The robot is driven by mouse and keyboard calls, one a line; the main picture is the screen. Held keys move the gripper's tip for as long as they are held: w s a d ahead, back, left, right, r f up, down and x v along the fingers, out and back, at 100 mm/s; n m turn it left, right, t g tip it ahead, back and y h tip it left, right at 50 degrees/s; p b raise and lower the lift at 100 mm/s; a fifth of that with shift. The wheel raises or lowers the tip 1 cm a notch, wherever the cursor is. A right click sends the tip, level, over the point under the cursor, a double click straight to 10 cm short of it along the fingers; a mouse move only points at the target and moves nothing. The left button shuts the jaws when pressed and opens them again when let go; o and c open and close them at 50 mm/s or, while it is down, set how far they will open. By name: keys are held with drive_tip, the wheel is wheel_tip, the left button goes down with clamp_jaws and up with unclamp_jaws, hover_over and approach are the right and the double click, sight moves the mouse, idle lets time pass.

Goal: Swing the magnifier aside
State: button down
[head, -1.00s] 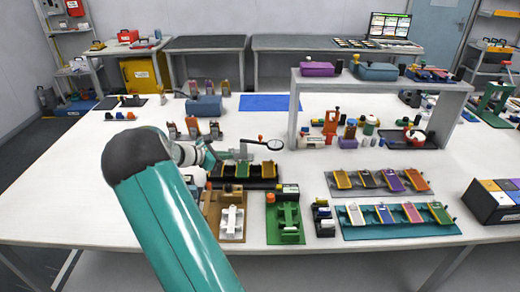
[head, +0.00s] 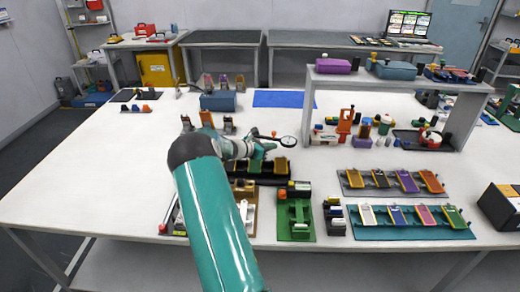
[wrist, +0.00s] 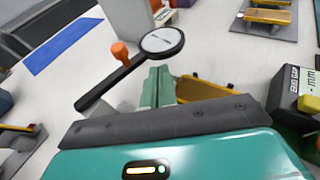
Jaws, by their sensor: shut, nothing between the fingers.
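The magnifier has a round lens in a dark rim (head: 289,142), a black arm and an orange knob. The wrist view shows its lens (wrist: 161,40), the knob (wrist: 121,52) and the black bar (wrist: 100,88) running down to the left. My gripper (head: 268,150) is shut and empty, just left of the lens in the head view. In the wrist view its green fingers (wrist: 158,84) are right beside the black bar and below the lens. I cannot tell whether they touch the bar. The magnifier's mount is hidden behind my arm in the head view.
A black tray with yellow cells (head: 281,165) lies under my gripper. A green fixture (head: 296,218) stands in front of it. A grey raised shelf (head: 311,100) stands to the right.

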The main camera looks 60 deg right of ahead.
sight(280, 142)
drive_tip(key=shift+s+d, duration=0.25)
drive_tip(key=shift+d, duration=0.2)
drive_tip(key=shift+s+d, duration=0.2)
drive_tip(key=shift+d, duration=0.25)
drive_tip(key=shift+d, duration=0.1)
drive_tip(key=shift+s+d, duration=0.15)
drive_tip(key=shift+d, duration=0.2)
drive_tip(key=shift+s+d, duration=0.1)
drive_tip(key=shift+d, duration=0.95)
drive_tip(key=shift+a, duration=0.45)
drive_tip(key=v, duration=0.4)
drive_tip(key=s+a+v, duration=0.1)
drive_tip(key=v, duration=0.3)
drive_tip(key=s+v, duration=0.1)
drive_tip(key=v, duration=0.3)
drive_tip(key=shift+s+a+f, duration=0.1)
drive_tip(key=shift+a+f, duration=0.05)
drive_tip(key=shift+f, duration=0.2)
drive_tip(key=shift+a+r, duration=0.15)
drive_tip(key=shift+a, duration=0.25)
